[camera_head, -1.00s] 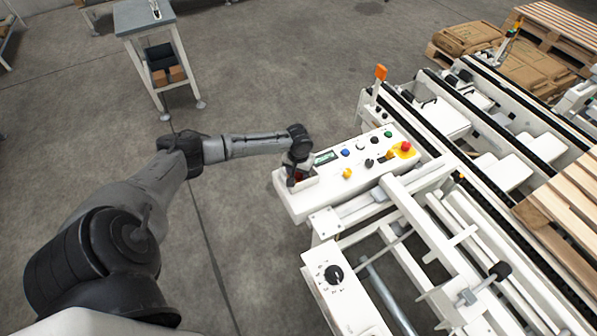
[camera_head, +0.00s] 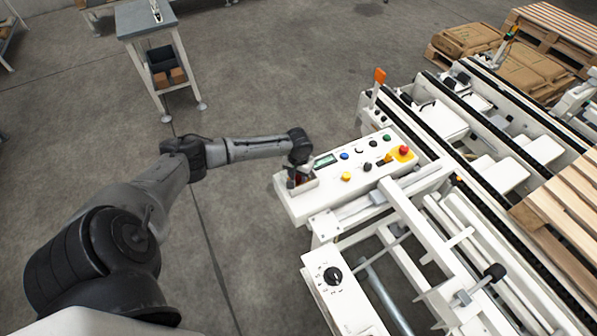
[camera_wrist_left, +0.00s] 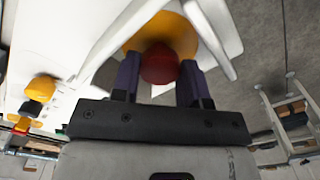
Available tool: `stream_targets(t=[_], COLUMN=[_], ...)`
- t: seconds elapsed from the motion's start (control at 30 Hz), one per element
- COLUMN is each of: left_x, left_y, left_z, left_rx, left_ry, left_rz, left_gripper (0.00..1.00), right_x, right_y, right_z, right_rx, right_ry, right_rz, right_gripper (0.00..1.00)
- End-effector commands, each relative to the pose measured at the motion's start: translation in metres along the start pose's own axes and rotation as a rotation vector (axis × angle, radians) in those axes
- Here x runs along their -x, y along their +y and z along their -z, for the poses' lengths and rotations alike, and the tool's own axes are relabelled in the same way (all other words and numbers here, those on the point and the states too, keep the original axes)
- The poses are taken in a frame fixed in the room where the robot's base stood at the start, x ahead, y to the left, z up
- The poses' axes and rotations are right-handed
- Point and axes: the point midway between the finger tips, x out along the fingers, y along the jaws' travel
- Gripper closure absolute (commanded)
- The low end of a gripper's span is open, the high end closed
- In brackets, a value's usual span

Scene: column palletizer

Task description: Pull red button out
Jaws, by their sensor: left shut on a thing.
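A red button (camera_wrist_left: 159,65) on a round yellow base (camera_wrist_left: 178,32) sits between white guard walls in the left wrist view. My left gripper (camera_wrist_left: 160,76) has its two dark fingers on either side of the red button and is shut on it. In the head view my left gripper (camera_head: 297,181) points down at the left end of the white control panel (camera_head: 318,200) and mostly hides that button. A second red button (camera_head: 404,150) stands on a yellow plate at the panel's right end. My right gripper is not in view.
Between the two ends the panel carries a small display (camera_head: 325,161), a yellow button (camera_head: 346,176) and several other knobs. A white box with a black dial (camera_head: 333,274) is nearer. Conveyor rails lie to the right. Open floor (camera_head: 240,80) lies beyond my arm.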

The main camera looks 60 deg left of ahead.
Motion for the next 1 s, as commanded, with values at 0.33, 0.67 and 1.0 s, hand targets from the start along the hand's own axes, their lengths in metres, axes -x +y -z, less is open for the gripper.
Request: stream_targets(t=[0.33, 0.67, 1.0], left_x=[0.006, 0.004, 0.041], left_y=[0.001, 0.000, 0.000], left_z=[0.000, 0.000, 0.001], left_rx=[-0.001, 0.000, -0.001], left_ry=[-0.001, 0.000, 0.003], left_rz=[-0.002, -0.001, -0.001], left_gripper=[1.00, 0.48, 0.48], right_x=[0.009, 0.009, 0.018], right_y=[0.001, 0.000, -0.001], right_z=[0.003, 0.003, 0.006], right_rx=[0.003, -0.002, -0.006], right_ry=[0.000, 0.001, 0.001], right_rz=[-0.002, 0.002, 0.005], right_gripper=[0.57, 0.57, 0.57])
